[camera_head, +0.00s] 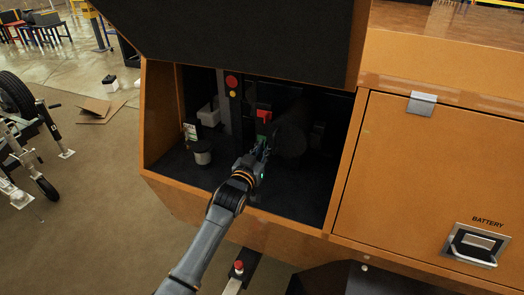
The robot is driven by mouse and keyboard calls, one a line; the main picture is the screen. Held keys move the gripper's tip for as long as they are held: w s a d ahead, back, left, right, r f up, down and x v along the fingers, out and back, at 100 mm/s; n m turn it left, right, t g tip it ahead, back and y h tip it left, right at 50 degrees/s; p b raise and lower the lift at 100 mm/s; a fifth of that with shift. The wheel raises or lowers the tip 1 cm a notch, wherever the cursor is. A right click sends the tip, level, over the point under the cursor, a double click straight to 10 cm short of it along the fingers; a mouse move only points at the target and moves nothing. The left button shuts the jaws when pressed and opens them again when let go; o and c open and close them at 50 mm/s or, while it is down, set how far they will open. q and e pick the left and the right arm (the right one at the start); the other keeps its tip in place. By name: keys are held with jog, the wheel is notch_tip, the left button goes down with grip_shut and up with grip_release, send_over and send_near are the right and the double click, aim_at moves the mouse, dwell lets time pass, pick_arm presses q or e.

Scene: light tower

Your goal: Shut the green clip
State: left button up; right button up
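My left gripper (263,148) reaches into the open compartment of the orange machine. A small green part (261,139), which looks like the green clip, shows at the fingertips, below a red part (264,115). The gripper partly hides the green part, so I cannot tell whether the clip is open or shut. I also cannot tell whether the fingers touch it or how wide they are. My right gripper is not in view.
The raised dark lid (240,35) hangs over the compartment. A round red button (231,81) is on a post inside. A white-and-dark canister (202,153) stands on the compartment floor at left. A closed orange battery door (430,170) is at right.

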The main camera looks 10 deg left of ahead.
pick_arm(q)
jog(key=s+a, duration=0.2)
jog(key=s, duration=0.9)
jog(key=shift+s, duration=0.4)
